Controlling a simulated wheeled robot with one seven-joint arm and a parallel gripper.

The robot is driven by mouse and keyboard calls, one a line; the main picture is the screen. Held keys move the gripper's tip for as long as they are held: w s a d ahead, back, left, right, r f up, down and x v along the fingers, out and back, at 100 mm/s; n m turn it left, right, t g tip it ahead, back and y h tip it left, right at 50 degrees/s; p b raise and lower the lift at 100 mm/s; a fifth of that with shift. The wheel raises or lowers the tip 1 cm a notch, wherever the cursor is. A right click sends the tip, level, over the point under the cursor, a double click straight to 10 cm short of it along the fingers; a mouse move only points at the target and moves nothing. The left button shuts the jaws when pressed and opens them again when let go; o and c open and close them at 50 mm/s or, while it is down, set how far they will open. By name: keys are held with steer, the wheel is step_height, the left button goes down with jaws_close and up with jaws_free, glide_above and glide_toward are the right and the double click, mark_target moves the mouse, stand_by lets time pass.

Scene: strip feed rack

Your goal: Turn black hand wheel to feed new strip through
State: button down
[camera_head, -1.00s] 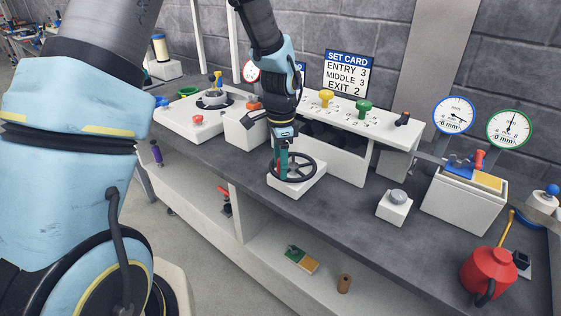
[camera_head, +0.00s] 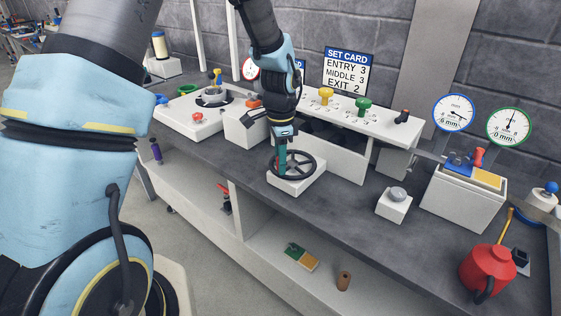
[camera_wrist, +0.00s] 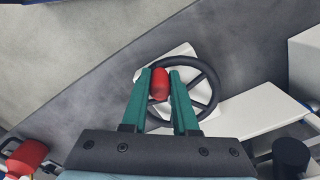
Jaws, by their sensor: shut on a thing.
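The black hand wheel (camera_head: 309,166) lies flat on a white block (camera_head: 297,187) at the front of the grey bench. It also shows in the wrist view (camera_wrist: 215,87), where its red handle (camera_wrist: 160,84) stands at the rim. My gripper (camera_head: 282,168) reaches down from above at the wheel's left side. In the wrist view my gripper's green fingers (camera_wrist: 160,87) are shut on the red handle, one on each side. In the head view the fingers mostly hide the handle.
Behind the wheel is a white rack with a yellow knob (camera_head: 326,95) and a green knob (camera_head: 363,106). A set card (camera_head: 347,72) reads entry 3, middle 3, exit 2. To the right stand a small block with a grey knob (camera_head: 397,195), dial gauges (camera_head: 454,113) and a red can (camera_head: 487,268).

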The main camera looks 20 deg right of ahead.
mark_target(312, 161)
stand_by(0.3)
